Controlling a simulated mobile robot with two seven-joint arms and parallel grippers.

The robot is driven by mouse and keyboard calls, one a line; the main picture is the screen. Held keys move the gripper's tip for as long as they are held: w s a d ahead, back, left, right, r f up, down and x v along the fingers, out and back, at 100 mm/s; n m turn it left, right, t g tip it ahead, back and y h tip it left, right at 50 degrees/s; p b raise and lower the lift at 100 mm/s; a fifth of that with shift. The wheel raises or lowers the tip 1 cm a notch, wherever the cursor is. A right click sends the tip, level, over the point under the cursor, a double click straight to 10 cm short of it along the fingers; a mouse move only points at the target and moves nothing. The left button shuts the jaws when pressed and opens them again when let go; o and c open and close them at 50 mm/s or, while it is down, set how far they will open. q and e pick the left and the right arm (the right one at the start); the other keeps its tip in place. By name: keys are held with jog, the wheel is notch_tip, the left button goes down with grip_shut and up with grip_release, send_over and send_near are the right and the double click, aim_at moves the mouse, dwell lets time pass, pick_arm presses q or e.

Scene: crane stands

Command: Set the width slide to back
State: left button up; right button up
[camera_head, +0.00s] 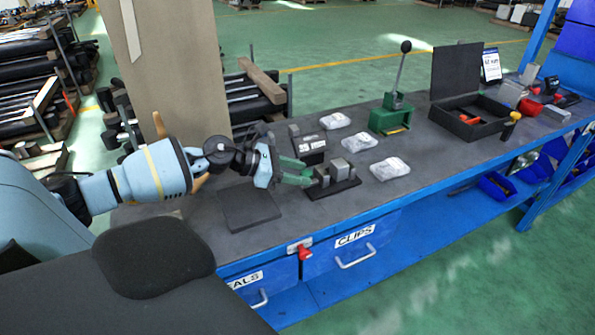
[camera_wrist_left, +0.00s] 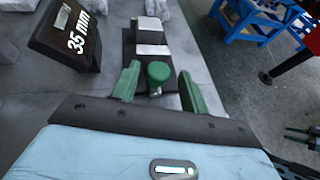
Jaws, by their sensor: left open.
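The width slide is a small fixture with metal blocks on a dark base plate (camera_head: 346,189), on the workbench. In the left wrist view its metal blocks (camera_wrist_left: 151,34) stand on the dark plate, with a round green knob (camera_wrist_left: 158,72) on a short metal stem at the near end. My left gripper (camera_head: 308,173) is at the left end of the fixture. In the left wrist view the green fingers of my left gripper (camera_wrist_left: 160,86) are apart, one on each side of the knob, with visible gaps. The knob is hidden by the fingers in the head view.
A black display reading 35 mm (camera_wrist_left: 72,38) stands close behind the fixture. Clear bags (camera_head: 390,168) lie to its right and behind. A green lever press (camera_head: 391,115) and a black open box (camera_head: 470,122) stand farther right. A dark flat pad (camera_head: 247,207) lies left.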

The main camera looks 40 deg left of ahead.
pick_arm(q)
jog(key=shift+o, duration=0.2)
jog(key=shift+a, duration=0.1)
jog(key=shift+v, duration=1.05)
jog(key=shift+p+v, duration=0.35)
jog(key=shift+v, duration=1.15)
jog(key=shift+p+v, duration=0.55)
jog(key=shift+v, duration=0.65)
pick_arm(e)
jog(key=shift+w+r, duration=0.7)
jog(key=shift+r, duration=0.35)
jog(key=shift+w+d+r+t, duration=0.1)
jog(key=shift+w+d+t, duration=0.05)
jog(key=shift+w+t, duration=0.15)
